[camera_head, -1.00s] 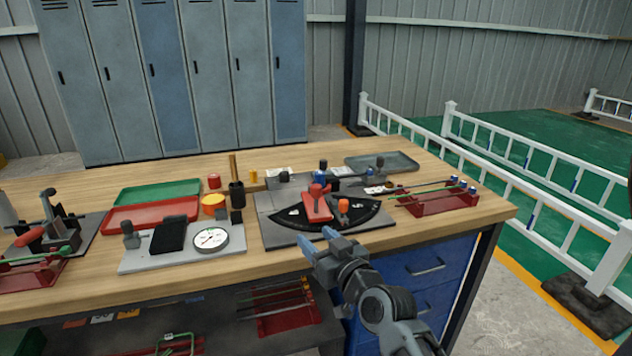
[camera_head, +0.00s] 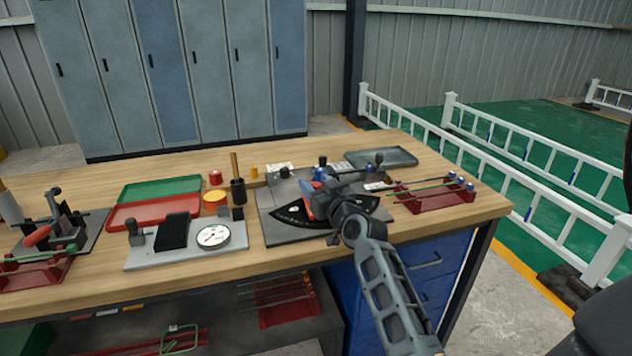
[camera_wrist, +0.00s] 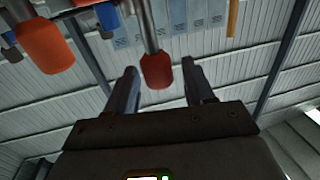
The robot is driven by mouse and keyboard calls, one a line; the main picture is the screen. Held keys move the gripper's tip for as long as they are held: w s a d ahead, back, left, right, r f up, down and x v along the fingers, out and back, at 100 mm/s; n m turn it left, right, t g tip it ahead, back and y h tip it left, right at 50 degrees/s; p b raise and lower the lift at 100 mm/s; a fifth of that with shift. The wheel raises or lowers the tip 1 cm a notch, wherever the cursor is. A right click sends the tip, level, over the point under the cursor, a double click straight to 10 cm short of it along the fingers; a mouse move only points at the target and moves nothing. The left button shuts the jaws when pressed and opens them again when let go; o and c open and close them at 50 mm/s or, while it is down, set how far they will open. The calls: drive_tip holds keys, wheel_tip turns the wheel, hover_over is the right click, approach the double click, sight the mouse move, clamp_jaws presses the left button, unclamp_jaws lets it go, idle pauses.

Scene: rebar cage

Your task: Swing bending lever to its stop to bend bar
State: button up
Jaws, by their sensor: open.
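The bending plate (camera_head: 268,233) with its black scale arc (camera_head: 292,217) sits near the right of the bench. The red bending lever (camera_head: 308,212) on it is mostly hidden by my gripper (camera_head: 314,186), which is over the plate. In the wrist view, my gripper (camera_wrist: 160,82) is open, with a finger on each side of a red handle (camera_wrist: 156,70) on a grey rod. No grip on the handle shows. An orange-red knob (camera_wrist: 44,50) is left of the fingers. I cannot make out a bar in the bender.
A red rack (camera_head: 436,201) with a green bar is to the right. A grey tray (camera_head: 382,158) lies behind. A dial gauge (camera_head: 213,236), red tray (camera_head: 150,213) and green tray (camera_head: 160,189) are left. The wooden bench (camera_head: 230,263) is clear in front.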

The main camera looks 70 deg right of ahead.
drive_tip(key=shift+w, duration=0.1)
drive_tip(key=shift+c, duration=0.5)
clamp_jaws()
